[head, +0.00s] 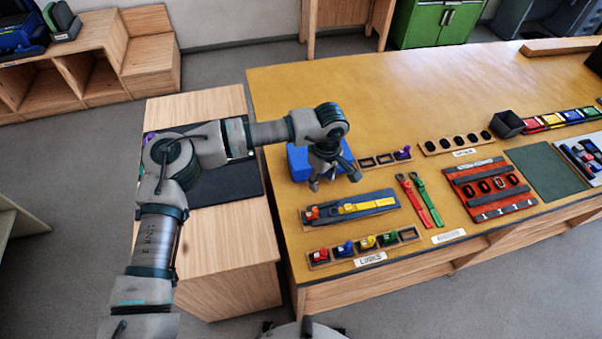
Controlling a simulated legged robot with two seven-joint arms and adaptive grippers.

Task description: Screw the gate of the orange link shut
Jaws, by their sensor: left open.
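The orange link (312,212) sits at the left end of a long tray (378,209) with a grey-blue insert. It is too small to tell how its gate stands. A yellow strap-like piece (355,207) lies beside it along the same tray. My left gripper (334,182) is open, fingers pointing down, above the table behind the tray and apart from the orange link. It partly covers a blue bin (298,165). My right gripper is not in view.
A wooden rack (406,234) marked LINKS holds red, blue, yellow and green links at the front edge. Red and green straps (419,200) lie right of the tray. A red mat (488,188) and a dark green mat (545,172) are farther right. The table's back left is clear.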

